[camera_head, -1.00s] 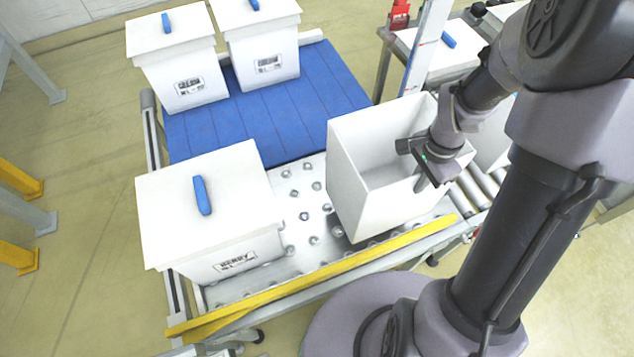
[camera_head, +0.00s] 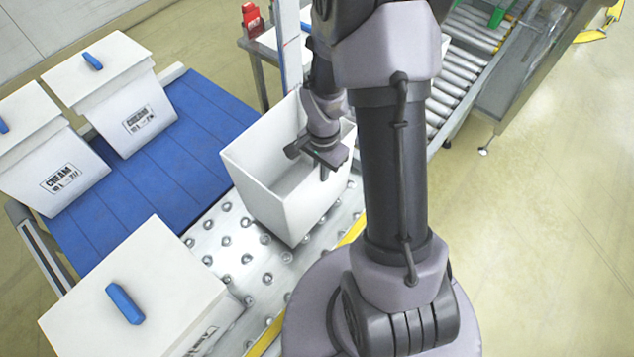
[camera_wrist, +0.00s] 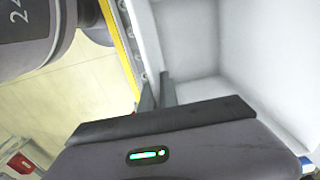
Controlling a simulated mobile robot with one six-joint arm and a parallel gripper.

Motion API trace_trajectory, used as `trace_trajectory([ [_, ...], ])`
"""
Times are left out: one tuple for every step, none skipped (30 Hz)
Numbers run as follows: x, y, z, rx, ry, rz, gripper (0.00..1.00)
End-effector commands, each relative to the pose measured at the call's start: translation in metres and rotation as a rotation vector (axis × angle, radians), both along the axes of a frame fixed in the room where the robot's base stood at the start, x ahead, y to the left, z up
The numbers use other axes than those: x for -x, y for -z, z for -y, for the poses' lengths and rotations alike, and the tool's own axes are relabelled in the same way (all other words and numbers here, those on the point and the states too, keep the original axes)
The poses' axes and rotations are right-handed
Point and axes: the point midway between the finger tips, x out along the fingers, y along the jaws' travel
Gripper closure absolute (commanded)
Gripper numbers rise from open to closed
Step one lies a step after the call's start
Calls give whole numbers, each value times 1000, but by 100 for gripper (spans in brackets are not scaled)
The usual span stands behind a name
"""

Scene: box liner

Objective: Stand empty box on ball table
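The empty box (camera_head: 270,200) is white and open at the top. It is upright over the right part of the ball table (camera_head: 207,240), near the yellow rail; I cannot tell whether its base touches the balls. My gripper (camera_head: 323,174) is at the box's near right wall. In the wrist view, the two fingers of my gripper (camera_wrist: 157,92) lie close together on either side of the wall's top edge, and the bare inside of the box (camera_wrist: 190,45) shows. The fingers appear shut on this wall.
A lidded white box (camera_head: 135,290) with a blue handle stands at the table's left end. A roller conveyor (camera_head: 470,45) runs off at the upper right. Bare balls show between the boxes.

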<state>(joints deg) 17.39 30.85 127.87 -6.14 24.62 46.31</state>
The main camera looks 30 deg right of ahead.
Motion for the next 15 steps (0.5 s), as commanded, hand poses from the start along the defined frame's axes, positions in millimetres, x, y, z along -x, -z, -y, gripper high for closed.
trace_trajectory([
  [0,6,0,0,0,-1,100],
  [0,10,0,0,0,-1,100],
  [0,17,0,-1,0,-1,100],
  [0,22,0,0,1,-2,100],
  [0,27,0,-1,0,-1,100],
  [1,34,0,0,0,-2,100],
  [0,37,0,-1,1,-1,100],
  [0,39,0,0,0,0,100],
  [0,39,0,1,0,1,100],
  [0,39,0,1,0,1,100],
  [0,38,0,1,0,1,100],
  [0,38,0,1,0,1,100],
  [0,38,0,1,0,1,100],
  [0,38,0,1,0,1,100],
  [0,39,0,1,0,1,100],
])
